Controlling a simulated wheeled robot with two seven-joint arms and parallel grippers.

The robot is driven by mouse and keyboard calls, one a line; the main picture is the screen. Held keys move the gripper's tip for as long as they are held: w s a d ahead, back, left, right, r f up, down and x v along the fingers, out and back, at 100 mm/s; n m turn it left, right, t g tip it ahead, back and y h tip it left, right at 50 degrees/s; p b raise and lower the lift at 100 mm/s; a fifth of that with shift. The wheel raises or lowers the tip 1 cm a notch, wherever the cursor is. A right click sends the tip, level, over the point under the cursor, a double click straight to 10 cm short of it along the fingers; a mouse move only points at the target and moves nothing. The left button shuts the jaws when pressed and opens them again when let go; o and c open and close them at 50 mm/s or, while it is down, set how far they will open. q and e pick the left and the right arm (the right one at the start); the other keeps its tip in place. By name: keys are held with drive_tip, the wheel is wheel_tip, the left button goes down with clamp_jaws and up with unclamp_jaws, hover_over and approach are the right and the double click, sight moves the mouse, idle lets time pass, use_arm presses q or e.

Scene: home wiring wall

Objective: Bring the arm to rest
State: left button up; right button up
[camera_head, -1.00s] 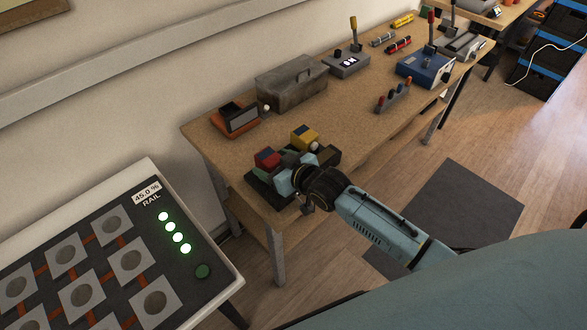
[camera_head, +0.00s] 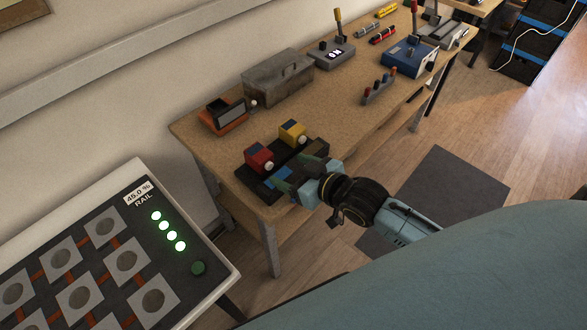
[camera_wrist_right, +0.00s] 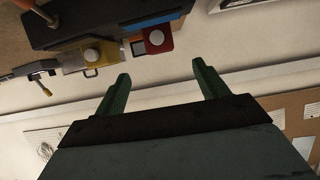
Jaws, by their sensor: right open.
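My right gripper (camera_head: 287,178) is at the front edge of the workbench (camera_head: 219,155), beside a black base (camera_head: 263,188) that carries a red block (camera_head: 258,156) and a yellow block (camera_head: 292,131), each with a pale knob. In the right wrist view my right gripper (camera_wrist_right: 162,86) shows two green fingers spread apart with nothing between them. The red block (camera_wrist_right: 156,27) and yellow block (camera_wrist_right: 88,55) lie beyond the fingertips there. Whether the gripper touches the base is hard to tell. My left gripper is not in view.
A panel with round sockets and lit green lamps (camera_head: 168,235) stands at the lower left. A grey metal box (camera_head: 278,77), an orange device (camera_head: 222,115) and a blue unit (camera_head: 408,59) stand on the bench. Open floor with a dark mat (camera_head: 440,195) lies to the right.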

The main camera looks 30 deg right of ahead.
drive_tip(key=s+d+f+m+g+h, duration=0.15)
drive_tip(key=s+g, duration=0.35)
drive_tip(key=s, duration=0.5)
drive_tip(key=s+d+m+g+h, duration=0.1)
drive_tip(key=s+g+h, duration=0.25)
drive_tip(key=s, duration=0.65)
wheel_tip(320, 180, down, 27)
drive_tip(key=s+g+b, duration=0.1)
drive_tip(key=s+g, duration=0.1)
drive_tip(key=s, duration=0.1)
drive_tip(key=s+d+f+g+b, duration=0.1)
drive_tip(key=s+d+f, duration=0.1)
drive_tip(key=s+f, duration=1.3)
drive_tip(key=shift+s+d+n, duration=0.35)
drive_tip(key=shift+n, duration=0.1)
